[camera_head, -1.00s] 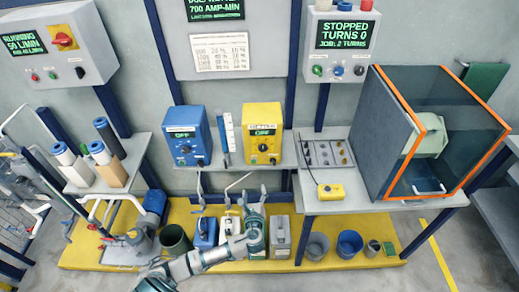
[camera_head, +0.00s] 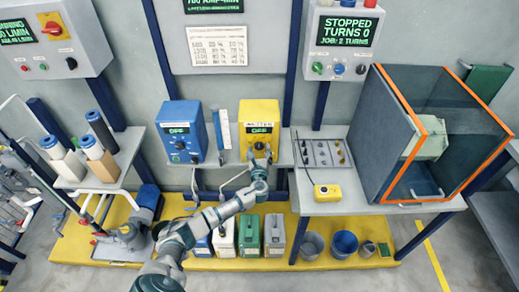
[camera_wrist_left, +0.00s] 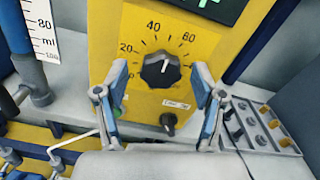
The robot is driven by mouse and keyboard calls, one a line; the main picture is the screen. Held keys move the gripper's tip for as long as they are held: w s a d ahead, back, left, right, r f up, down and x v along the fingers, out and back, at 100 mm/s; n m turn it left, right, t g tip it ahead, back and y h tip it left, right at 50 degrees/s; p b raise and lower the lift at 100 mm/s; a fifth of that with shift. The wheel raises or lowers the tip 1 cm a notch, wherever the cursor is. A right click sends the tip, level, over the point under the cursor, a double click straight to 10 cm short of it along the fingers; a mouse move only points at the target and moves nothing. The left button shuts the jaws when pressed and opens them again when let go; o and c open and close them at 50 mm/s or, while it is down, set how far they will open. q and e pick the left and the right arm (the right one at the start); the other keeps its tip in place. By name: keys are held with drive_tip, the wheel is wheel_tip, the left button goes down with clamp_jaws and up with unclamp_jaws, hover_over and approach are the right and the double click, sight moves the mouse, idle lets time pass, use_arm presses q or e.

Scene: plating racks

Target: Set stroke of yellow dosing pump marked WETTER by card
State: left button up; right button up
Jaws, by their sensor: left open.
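The yellow dosing pump (camera_head: 260,116) stands on the shelf, labelled WETTER, with a green display that seems to read OFF. In the left wrist view its yellow face (camera_wrist_left: 122,45) carries a black stroke knob (camera_wrist_left: 160,71) inside a numbered scale. The knob's white mark points nearly straight up, past 40. A smaller dark knob (camera_wrist_left: 168,121) sits below. My left gripper (camera_wrist_left: 160,76) is open, its fingers either side of the stroke knob; contact cannot be told. In the head view the left gripper (camera_head: 260,154) covers the pump's lower front. The card (camera_head: 218,47) hangs above; its figures are too small to read.
A blue pump (camera_head: 182,131) and a graduated tube (camera_head: 222,128) stand left of the yellow pump. Right are a panel of small parts (camera_head: 322,153), a yellow pendant (camera_head: 327,192) and an orange-framed cabinet (camera_head: 388,199). Several canisters stand below the shelf.

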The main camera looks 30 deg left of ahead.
use_arm(q)
drive_tip(key=shift+w+a+f, duration=0.1)
drive_tip(key=shift+w+a, duration=0.3)
drive_tip(key=shift+a, duration=0.1)
drive_tip(key=shift+d, duration=0.3)
drive_tip(key=shift+c, duration=0.3)
drive_tip(key=shift+r, duration=0.2)
drive_tip(key=c, duration=1.1)
